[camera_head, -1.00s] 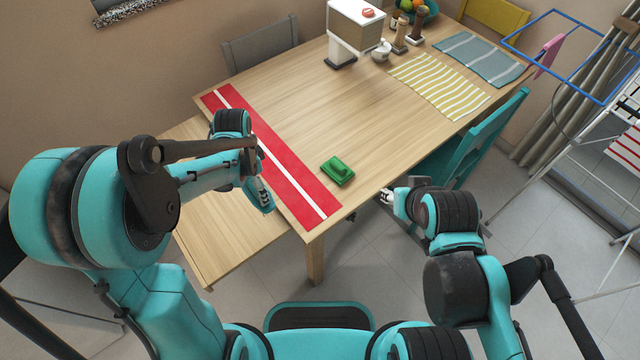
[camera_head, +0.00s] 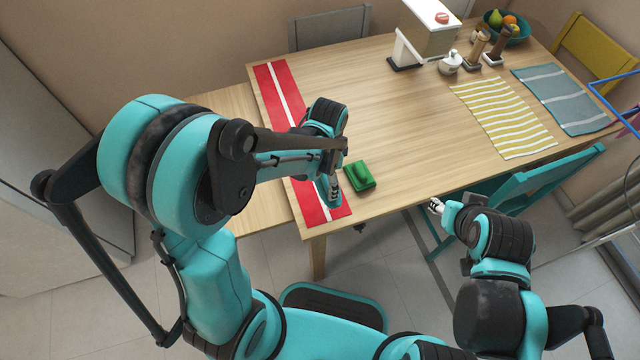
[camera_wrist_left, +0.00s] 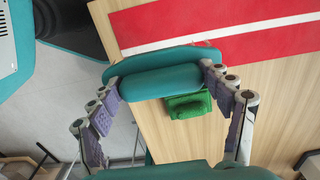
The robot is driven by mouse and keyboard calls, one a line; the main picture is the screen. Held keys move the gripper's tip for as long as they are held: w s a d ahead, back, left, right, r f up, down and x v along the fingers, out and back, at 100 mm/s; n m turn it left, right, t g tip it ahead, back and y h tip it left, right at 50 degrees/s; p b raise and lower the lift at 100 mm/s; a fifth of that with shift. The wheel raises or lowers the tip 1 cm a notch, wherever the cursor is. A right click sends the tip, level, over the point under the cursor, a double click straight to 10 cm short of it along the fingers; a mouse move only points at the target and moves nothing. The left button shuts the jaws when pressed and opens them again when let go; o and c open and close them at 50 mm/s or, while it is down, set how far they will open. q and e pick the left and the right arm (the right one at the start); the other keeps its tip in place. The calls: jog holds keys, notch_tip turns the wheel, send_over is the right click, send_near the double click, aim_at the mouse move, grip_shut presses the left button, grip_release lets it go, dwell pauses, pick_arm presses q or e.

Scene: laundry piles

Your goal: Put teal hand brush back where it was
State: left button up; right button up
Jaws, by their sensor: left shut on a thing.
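The teal hand brush (camera_wrist_left: 160,78) is a long rounded teal piece spanning the two fingertips of my left gripper (camera_wrist_left: 160,74) in the left wrist view. The gripper is shut on it. In the head view my left gripper (camera_head: 332,188) is over the near end of the red runner with a white stripe (camera_head: 275,95), just left of a green block-like object (camera_head: 359,175). The arm hides part of the runner. Whether the brush touches the table is unclear. My right gripper (camera_head: 437,206) is off the table's front edge; its finger opening is too small to judge.
On the wooden table (camera_head: 420,130) stand a white-topped box (camera_head: 430,28), a white jar (camera_head: 450,63), brown mills and a fruit bowl (camera_head: 516,33). A yellow-striped mat (camera_head: 500,118) and a grey mat (camera_head: 560,97) lie right. A teal chair (camera_head: 530,185) stands in front.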

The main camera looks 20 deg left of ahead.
pick_arm(q)
jog(key=shift+w+a+f+b, duration=0.4)
jog(key=shift+w+a+f, duration=0.65)
jog(key=shift+a, duration=0.2)
notch_tip(320, 180, down, 4)
jog(key=shift+f+b, duration=0.1)
jog(key=shift+b, duration=0.95)
jog(key=o, duration=1.2)
